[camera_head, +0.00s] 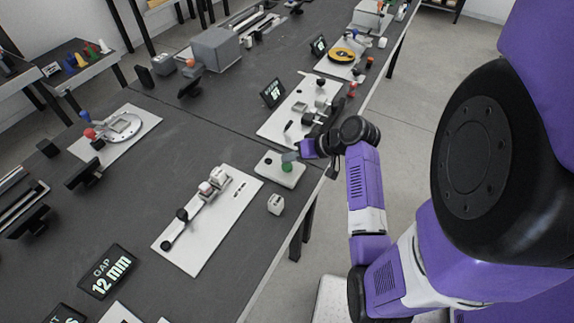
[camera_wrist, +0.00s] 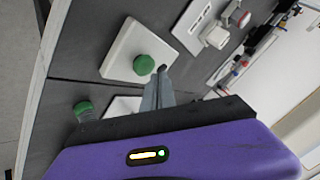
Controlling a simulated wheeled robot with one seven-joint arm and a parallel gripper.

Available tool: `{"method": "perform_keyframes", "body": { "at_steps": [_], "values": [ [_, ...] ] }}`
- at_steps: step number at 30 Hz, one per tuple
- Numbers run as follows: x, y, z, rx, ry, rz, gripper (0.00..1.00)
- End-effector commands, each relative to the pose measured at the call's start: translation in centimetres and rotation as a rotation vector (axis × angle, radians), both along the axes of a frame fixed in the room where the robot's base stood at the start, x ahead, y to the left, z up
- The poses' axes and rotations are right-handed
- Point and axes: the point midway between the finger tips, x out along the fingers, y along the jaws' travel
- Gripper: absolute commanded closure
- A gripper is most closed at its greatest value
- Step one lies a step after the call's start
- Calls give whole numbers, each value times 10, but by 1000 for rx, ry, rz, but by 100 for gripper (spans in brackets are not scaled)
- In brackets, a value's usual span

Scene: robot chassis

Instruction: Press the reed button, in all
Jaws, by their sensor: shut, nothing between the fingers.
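A green round button (camera_head: 286,167) stands on a small white box (camera_head: 268,165) at the right edge of the dark bench. It also shows in the wrist view (camera_wrist: 144,65) on its white box (camera_wrist: 125,48). No label reading "reed" is legible on it. My gripper (camera_head: 289,156) is shut and empty, with its fingertips just beside the button. In the wrist view its fingertips (camera_wrist: 161,72) lie close to the button's right side; I cannot tell whether they touch it. A second green cap (camera_wrist: 83,109) shows at the lower left of the wrist view.
A white board with sliding blocks (camera_head: 188,243) lies left of the box, and a small white block (camera_head: 275,204) in front. Another white board with parts (camera_head: 278,122) lies behind. A display (camera_head: 107,272) reads "GAP 12 mm". Open floor lies right of the bench.

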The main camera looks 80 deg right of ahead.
Motion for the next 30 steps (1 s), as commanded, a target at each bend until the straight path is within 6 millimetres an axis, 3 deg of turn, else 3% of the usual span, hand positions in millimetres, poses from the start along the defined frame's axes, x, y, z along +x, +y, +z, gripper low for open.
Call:
{"method": "perform_keyframes", "body": {
  "at_steps": [30],
  "values": [
    [0, 0, -12, 0, 0, 0, 100]
  ]
}}
